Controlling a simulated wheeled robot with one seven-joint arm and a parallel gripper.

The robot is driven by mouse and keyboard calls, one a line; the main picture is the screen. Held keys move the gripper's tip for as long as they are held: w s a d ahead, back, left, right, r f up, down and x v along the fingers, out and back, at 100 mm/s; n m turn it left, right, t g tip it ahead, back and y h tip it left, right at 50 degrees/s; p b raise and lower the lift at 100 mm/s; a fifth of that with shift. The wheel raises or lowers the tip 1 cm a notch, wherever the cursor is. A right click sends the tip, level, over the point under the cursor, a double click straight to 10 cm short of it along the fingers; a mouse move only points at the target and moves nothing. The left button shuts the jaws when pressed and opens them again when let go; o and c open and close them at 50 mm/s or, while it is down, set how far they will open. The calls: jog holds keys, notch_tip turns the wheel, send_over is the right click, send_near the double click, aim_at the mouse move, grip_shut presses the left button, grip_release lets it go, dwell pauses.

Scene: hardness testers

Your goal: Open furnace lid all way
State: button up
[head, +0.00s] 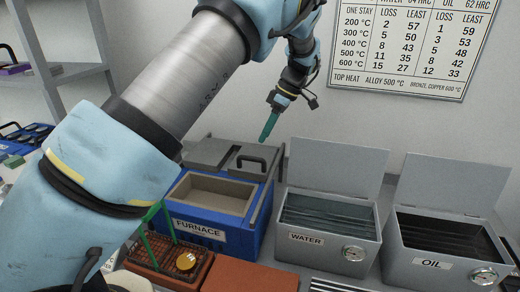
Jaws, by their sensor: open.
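The furnace (197,226) is a blue box with a white FURNACE label, in the lower middle of the head view. Its beige-lined chamber (214,196) shows open at the top front. The grey lid (212,153) lies flat behind the opening, over the rear part of the box. A black handle (251,161) stands on the lid's right side. My gripper (270,124) has teal fingers pointing down. It appears above and a little right of the handle, apart from it, with nothing visible in it. The gap between its fingers is hard to see from this angle.
Right of the furnace stand a grey WATER tank (325,250) and a grey OIL tank (432,272), both with raised lids. In front are a rack (150,262) with a brass-coloured disc (186,261) and a red-brown block (250,277). A wall chart (413,45) hangs behind.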

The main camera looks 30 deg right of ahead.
jog(key=v, duration=0.3)
jog(key=shift+r, duration=0.1)
dwell(0.3)
jog(key=w+a+m+g+h, duration=0.1)
jog(key=w+a+m+h, duration=0.1)
jog(key=a, duration=1)
jog(key=w+a+m+g+h, duration=0.1)
jog(key=w+a+m, duration=0.1)
jog(key=a, duration=1.1)
jog(key=s+a+m+t+h, duration=0.1)
jog(key=s+a+m, duration=0.2)
jog(key=s+a, duration=0.3)
jog(key=s+a+f+m+t+h, duration=0.1)
jog(key=s+a+m, duration=0.2)
jog(key=s+a, duration=0.3)
jog(key=a, duration=0.5)
jog(key=shift+s+f, duration=0.2)
jog(key=shift+s, duration=0.05)
